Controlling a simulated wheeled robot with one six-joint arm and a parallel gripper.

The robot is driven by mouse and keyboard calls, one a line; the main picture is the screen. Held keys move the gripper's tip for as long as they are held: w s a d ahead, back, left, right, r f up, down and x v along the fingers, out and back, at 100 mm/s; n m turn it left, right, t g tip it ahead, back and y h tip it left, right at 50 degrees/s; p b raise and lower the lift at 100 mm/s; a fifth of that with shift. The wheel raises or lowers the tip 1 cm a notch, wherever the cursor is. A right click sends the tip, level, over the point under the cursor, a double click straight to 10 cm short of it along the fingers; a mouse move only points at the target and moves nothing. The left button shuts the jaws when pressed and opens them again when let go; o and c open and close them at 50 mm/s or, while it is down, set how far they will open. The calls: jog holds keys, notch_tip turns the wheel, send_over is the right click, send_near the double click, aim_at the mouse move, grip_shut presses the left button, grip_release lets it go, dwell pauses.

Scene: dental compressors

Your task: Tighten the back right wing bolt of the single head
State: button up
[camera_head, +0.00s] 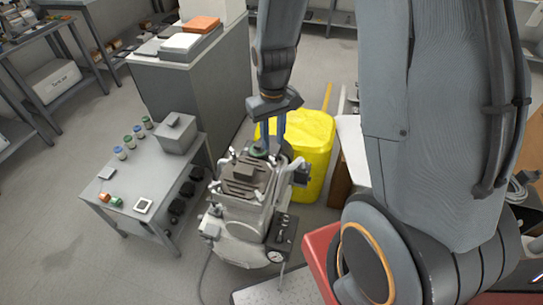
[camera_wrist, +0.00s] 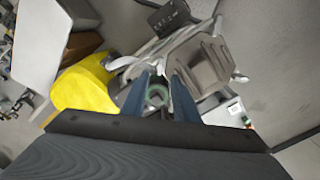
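The single head compressor (camera_head: 242,222) stands in the middle of the head view, with a ribbed grey head on top and light metal wing bolts at its corners. My gripper (camera_head: 269,149) points down over its back right part. In the wrist view, my gripper's two blue fingers (camera_wrist: 160,82) are apart. A greenish ring (camera_wrist: 157,96) shows between them, and I cannot tell whether they touch it. The ribbed head (camera_wrist: 205,62) lies just beyond the fingers. The back right wing bolt is mostly hidden by the fingers in the head view.
A yellow bin (camera_head: 311,135) stands close behind and right of the compressor. A grey table (camera_head: 128,190) with small jars and a grey box (camera_head: 176,134) is to the left. A tall grey cabinet (camera_head: 200,85) stands behind. Open floor lies at the front left.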

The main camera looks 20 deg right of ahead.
aim_at(272, 160)
jog(key=shift+f+p, duration=0.7)
jog(key=shift+f, duration=3.2)
grip_shut()
